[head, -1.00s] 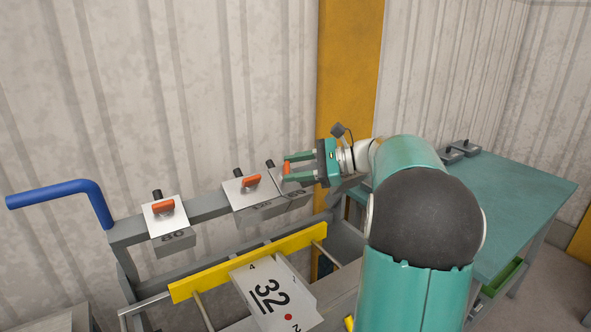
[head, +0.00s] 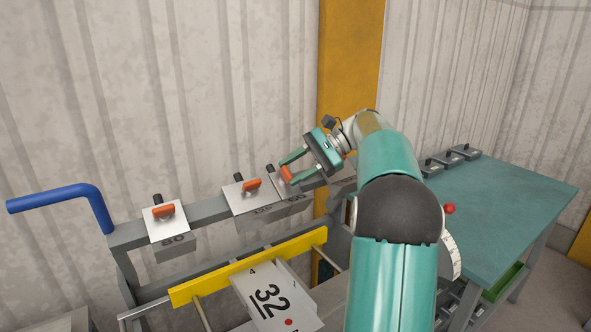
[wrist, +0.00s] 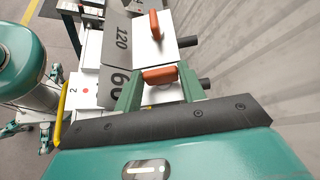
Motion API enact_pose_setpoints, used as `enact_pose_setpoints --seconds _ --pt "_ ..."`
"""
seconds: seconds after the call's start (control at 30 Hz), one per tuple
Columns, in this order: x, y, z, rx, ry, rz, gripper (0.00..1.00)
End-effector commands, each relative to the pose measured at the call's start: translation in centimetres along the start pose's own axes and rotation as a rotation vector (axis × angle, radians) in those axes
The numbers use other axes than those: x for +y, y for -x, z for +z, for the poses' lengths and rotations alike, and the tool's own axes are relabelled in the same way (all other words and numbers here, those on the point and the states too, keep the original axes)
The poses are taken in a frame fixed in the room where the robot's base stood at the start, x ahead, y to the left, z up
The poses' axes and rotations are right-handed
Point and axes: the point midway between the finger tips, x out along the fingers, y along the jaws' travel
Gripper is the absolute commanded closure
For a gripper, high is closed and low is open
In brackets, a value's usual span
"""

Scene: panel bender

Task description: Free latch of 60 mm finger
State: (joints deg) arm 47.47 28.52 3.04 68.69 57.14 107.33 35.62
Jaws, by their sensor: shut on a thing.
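The 60 mm finger (wrist: 116,83) hangs on the rail beside the 120 finger, its label partly hidden by my gripper. Its orange latch (wrist: 160,75) lies between my fingertips. In the wrist view it lies crosswise, about a quarter turn from the 120 finger's latch (wrist: 155,25). In the head view the same latch (head: 286,174) shows at the tips of my gripper (head: 289,167), which reaches in from the right, tilted. My gripper is shut on this latch.
The 120 finger (head: 236,198) and the 80 finger (head: 155,225) sit further left on the rail. A blue bent handle (head: 70,192) is at the left end. A green-topped table (head: 490,200) stands right.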

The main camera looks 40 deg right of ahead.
Motion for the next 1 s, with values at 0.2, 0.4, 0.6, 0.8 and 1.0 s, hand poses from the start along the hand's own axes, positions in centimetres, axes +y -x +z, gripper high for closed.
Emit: enact_pose_setpoints --seconds 0.2,0.4,0.6,0.8,1.0 --pt "-0.05 0.04 0.18 -0.001 0.004 0.001 0.83" --pt "-0.05 0.04 0.17 -0.001 0.003 0.0 0.38" --pt "-0.02 0.01 0.09 0.0 0.001 0.0 0.38" --pt "-0.04 0.0 0.17 0.0 0.001 0.0 0.38" --pt "-0.15 0.09 0.55 0.0 0.002 0.001 0.38"
